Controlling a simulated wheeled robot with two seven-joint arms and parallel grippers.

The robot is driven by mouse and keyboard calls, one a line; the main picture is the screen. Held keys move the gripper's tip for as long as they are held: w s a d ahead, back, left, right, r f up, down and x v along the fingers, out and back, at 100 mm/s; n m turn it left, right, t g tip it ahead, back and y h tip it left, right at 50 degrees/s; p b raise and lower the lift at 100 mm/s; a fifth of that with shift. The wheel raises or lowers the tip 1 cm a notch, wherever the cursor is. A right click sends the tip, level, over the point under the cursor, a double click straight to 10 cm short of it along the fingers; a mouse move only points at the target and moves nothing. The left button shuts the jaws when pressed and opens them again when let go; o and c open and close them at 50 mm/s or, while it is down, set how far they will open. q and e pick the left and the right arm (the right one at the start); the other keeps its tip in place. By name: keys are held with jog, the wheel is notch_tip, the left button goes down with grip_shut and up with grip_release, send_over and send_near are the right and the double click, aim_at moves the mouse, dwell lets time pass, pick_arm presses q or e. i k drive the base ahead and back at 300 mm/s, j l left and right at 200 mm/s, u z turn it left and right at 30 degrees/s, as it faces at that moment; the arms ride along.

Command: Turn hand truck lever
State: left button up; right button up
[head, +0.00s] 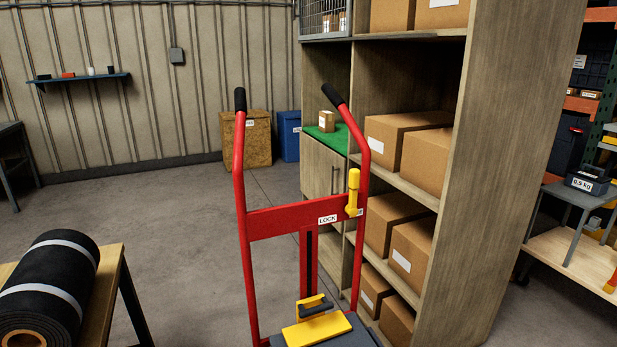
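A red hand truck (282,222) stands upright in the middle of the head view, with two black-gripped handles at its top. A yellow lever (353,192) is mounted at the right end of its red crossbar and points up. A white label reading "LOCK" (327,219) sits on the crossbar, left of the lever. A second small label just right of the lever's base is mostly hidden. A yellow piece with a black handle (314,308) sits low on the truck. Neither of my grippers shows in the head view.
A wooden shelf unit (511,150) with cardboard boxes stands close behind and right of the hand truck. A table at lower left bears a black roll (52,285) with grey bands. A wooden bin (246,140) and a blue bin (287,135) stand by the wall. Floor left of the truck is clear.

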aim_at(351, 210)
jog(key=i+l+u, duration=0.1)
jog(key=u, duration=0.35)
jog(key=l+u, duration=0.15)
jog(key=u, duration=0.35)
jog(key=l+u, duration=0.2)
jog(key=u, duration=0.25)
jog(key=l+u, duration=0.2)
jog(key=u, duration=0.3)
jog(key=i, duration=0.05)
